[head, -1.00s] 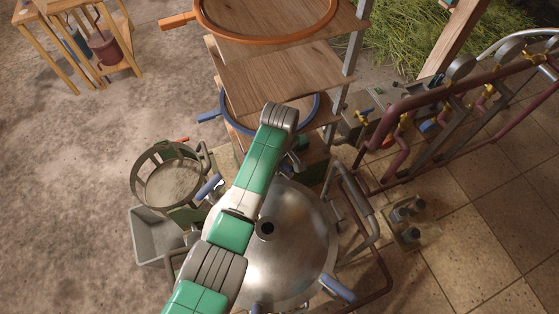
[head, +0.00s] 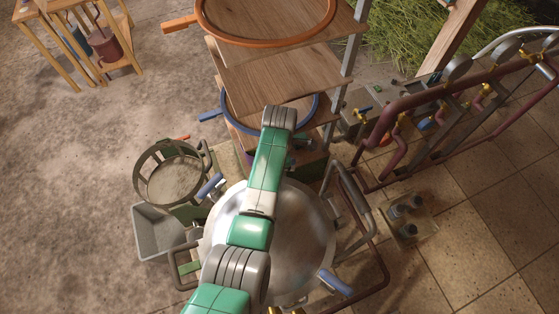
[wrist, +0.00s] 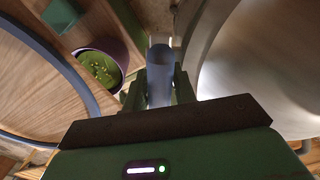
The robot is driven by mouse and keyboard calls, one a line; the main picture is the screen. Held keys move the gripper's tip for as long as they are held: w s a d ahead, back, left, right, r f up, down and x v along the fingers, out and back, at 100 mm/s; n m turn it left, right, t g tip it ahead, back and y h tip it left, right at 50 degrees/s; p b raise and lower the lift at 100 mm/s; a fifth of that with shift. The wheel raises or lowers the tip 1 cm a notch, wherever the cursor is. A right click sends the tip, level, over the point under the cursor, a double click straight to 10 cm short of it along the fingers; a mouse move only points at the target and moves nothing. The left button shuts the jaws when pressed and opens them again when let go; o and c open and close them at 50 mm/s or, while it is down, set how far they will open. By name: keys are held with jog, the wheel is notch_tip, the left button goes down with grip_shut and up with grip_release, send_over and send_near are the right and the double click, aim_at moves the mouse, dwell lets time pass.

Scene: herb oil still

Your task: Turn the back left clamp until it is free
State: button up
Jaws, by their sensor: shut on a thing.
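The still's domed steel lid (head: 305,240) is in the lower middle of the head view, partly under my arm. One blue clamp handle (head: 210,187) shows at its upper left, with no gripper on it. Another blue clamp handle (head: 336,282) sticks out at the lower right. In the wrist view, my gripper (wrist: 160,92) is shut on a blue-grey handle (wrist: 160,66) between the lid (wrist: 265,70) and the shelf. My arm hides this grip in the head view, so I cannot tell for sure which clamp it is.
A wooden shelf rack (head: 275,75) with a blue hoop (wrist: 35,60) stands close behind the still. A purple bowl of green herbs (wrist: 102,65) sits near the gripper. A round basket (head: 170,178) and grey bin (head: 160,232) stand left; pipes (head: 400,115) run at right.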

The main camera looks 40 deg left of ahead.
jog(key=shift+o, duration=0.3)
jog(key=shift+n, duration=0.6)
jog(key=o, duration=0.9)
jog(key=shift+a, duration=0.1)
